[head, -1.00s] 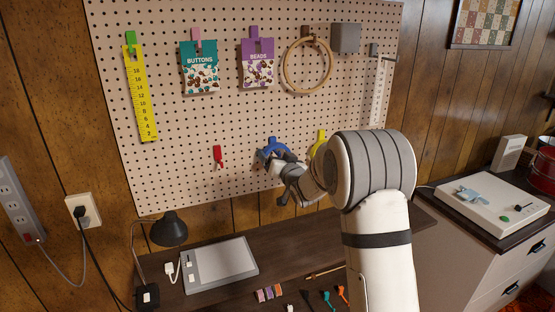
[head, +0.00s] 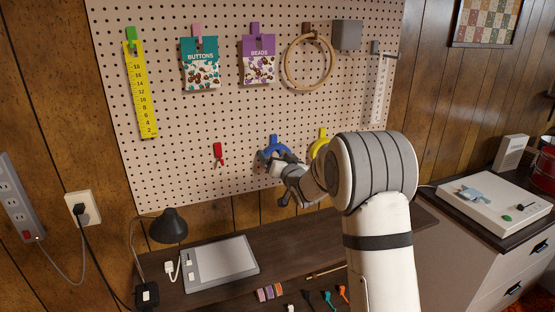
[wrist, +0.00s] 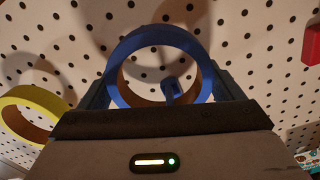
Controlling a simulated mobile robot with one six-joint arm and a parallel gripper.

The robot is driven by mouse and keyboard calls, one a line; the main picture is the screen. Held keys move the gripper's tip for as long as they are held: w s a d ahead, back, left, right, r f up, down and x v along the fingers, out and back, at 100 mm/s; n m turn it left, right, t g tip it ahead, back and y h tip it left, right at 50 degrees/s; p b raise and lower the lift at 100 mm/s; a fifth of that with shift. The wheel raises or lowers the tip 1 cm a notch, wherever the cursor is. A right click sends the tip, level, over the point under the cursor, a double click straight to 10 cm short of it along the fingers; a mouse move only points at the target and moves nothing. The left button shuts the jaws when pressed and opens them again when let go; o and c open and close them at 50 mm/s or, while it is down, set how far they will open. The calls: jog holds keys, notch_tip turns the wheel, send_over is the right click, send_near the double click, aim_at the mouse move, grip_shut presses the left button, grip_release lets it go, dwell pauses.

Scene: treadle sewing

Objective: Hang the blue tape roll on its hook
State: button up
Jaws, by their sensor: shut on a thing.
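The blue tape roll (wrist: 155,50) is held between the fingers of my gripper (wrist: 165,95), which is shut on it. In the wrist view the roll faces the pegboard, and the tip of the blue hook (wrist: 172,88) shows inside its opening, near the lower right of the ring. In the head view the roll (head: 270,154) is close against the board, with the top of the blue hook (head: 273,139) just above it. My gripper (head: 283,166) partly covers the roll. Whether the roll rests on the hook cannot be told.
A yellow tape roll (head: 318,148) hangs right of the blue one, and an empty red hook (head: 218,153) is to the left. Buttons and beads packets (head: 258,62) and a wooden hoop (head: 288,75) hang above. A desk lamp (head: 169,228) stands below.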

jog(key=shift+f, duration=0.3)
jog(key=o, duration=0.8)
jog(key=shift+r, duration=0.1)
